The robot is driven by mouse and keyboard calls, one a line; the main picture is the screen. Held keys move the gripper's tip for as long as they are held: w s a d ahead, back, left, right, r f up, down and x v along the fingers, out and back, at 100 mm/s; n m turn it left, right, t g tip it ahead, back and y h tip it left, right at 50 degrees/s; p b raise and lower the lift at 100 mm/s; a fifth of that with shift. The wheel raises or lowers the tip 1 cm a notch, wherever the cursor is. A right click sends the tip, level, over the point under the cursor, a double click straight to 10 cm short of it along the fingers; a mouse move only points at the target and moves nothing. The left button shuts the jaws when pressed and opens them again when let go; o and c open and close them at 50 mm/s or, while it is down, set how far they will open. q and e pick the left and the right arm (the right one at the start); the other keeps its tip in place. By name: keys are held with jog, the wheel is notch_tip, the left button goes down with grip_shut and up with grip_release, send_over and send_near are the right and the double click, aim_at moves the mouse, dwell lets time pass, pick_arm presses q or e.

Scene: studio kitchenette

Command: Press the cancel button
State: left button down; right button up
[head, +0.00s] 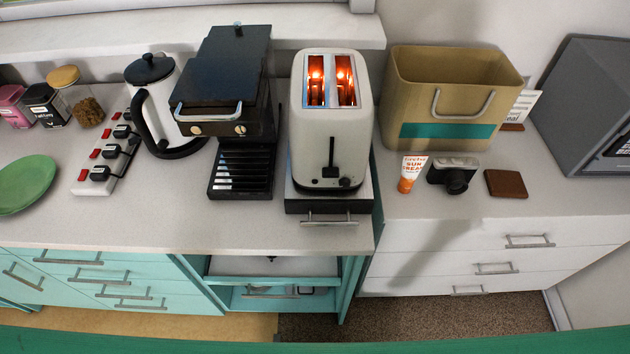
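A pale grey two-slot toaster (303,135) stands on a dark-fronted stand in the middle of the head view. Both slots glow orange inside. On its front the dark lever (332,172) sits low in its vertical track. A small dark round control (345,183) is at the lower right of the front, and a tiny dark mark is at the lower left. I cannot read which control is the cancel button. Neither of my grippers is in the head view.
A black coffee machine (225,75) stands close to the toaster's left, with a white kettle (150,100) beyond. A tan bin (450,80) is close on its right. A sunscreen tube (411,172), camera (452,174) and brown wallet (506,184) lie farther right. The space before the toaster is clear.

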jog(key=shift+d, duration=0.3)
dwell(0.4)
jog(key=shift+a, duration=0.2)
dwell(0.6)
